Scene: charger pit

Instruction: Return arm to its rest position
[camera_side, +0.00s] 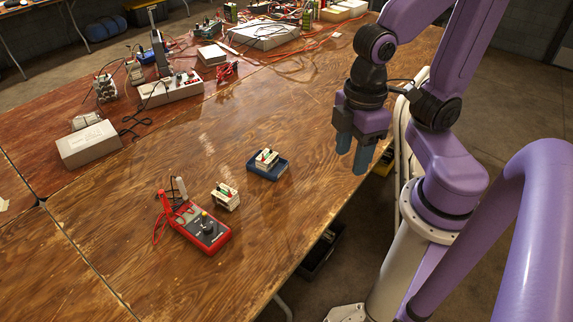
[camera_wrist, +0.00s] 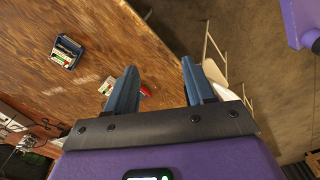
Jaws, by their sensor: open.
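My gripper (camera_side: 354,152) is open and empty, with its blue fingers pointing down near the table's right edge in the side view. In the wrist view its two fingers (camera_wrist: 160,88) stand apart with nothing between them. The gripper is clear of the objects on the wooden table (camera_side: 130,210). To its left a blue tray (camera_side: 268,172) holds a small white block with coloured parts (camera_side: 266,157). The tray also shows in the wrist view (camera_wrist: 66,52).
A similar white block (camera_side: 225,196) and a red multimeter (camera_side: 208,232) with leads stand left of the tray. A beige box (camera_side: 90,145), a power strip (camera_side: 170,90) and cables lie farther back. The table around the tray is mostly clear.

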